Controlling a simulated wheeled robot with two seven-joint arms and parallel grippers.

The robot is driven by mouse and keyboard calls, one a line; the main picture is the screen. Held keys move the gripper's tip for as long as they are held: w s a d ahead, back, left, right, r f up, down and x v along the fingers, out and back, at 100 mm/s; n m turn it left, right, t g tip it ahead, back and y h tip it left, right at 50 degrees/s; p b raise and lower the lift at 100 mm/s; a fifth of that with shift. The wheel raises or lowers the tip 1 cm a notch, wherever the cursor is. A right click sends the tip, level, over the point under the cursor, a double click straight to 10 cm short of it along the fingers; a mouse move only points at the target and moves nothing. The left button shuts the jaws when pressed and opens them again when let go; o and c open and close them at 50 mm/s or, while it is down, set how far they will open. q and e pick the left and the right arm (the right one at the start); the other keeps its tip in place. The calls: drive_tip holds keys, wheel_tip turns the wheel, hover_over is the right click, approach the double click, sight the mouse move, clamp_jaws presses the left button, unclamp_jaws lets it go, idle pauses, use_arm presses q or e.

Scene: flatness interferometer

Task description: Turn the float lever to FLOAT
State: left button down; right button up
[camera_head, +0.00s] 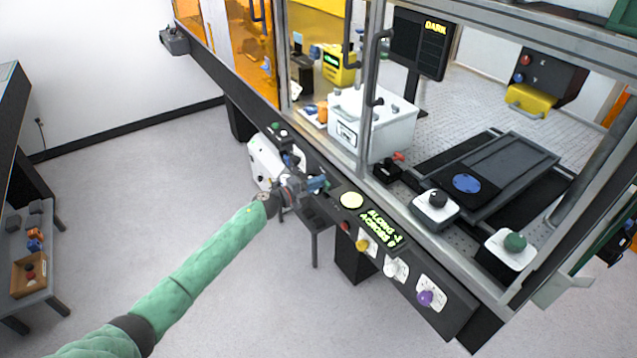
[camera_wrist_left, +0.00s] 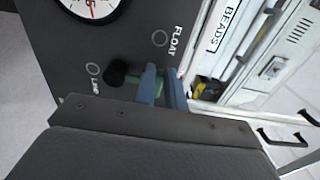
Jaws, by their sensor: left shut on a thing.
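The float lever (camera_wrist_left: 126,75) shows in the left wrist view as a green bar with a black round end. It lies on a dark panel (camera_wrist_left: 50,45) that carries the word FLOAT (camera_wrist_left: 174,42) beside one small ring and a shorter, hard-to-read word (camera_wrist_left: 98,88) beside another. The black end is close to the ring of the shorter word. My left gripper (camera_wrist_left: 165,86) is shut on the lever with its blue fingers. In the head view my left gripper (camera_head: 318,184) is at the front panel of the machine; the lever is hidden there. My right gripper is not in view.
A round gauge (camera_wrist_left: 90,6) sits beside the rings, and a BEADS label (camera_wrist_left: 228,25) is beyond the panel. In the head view, a lit display (camera_head: 379,229) and a purple knob (camera_head: 425,298) are right of my gripper.

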use_arm(q)
drive_tip(key=shift+w+a, duration=0.1)
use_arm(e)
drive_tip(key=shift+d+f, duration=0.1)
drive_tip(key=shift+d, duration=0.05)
use_arm(q)
drive_tip(key=c, duration=1.5)
unclamp_jaws()
drive_tip(key=shift+o, duration=0.2)
drive_tip(key=shift+s+a+f, duration=0.15)
drive_tip(key=shift+s+a, duration=0.1)
drive_tip(key=shift+a, duration=0.1)
drive_tip(key=b+v, duration=0.2)
drive_tip(key=v, duration=0.5)
drive_tip(key=shift+b, duration=0.4)
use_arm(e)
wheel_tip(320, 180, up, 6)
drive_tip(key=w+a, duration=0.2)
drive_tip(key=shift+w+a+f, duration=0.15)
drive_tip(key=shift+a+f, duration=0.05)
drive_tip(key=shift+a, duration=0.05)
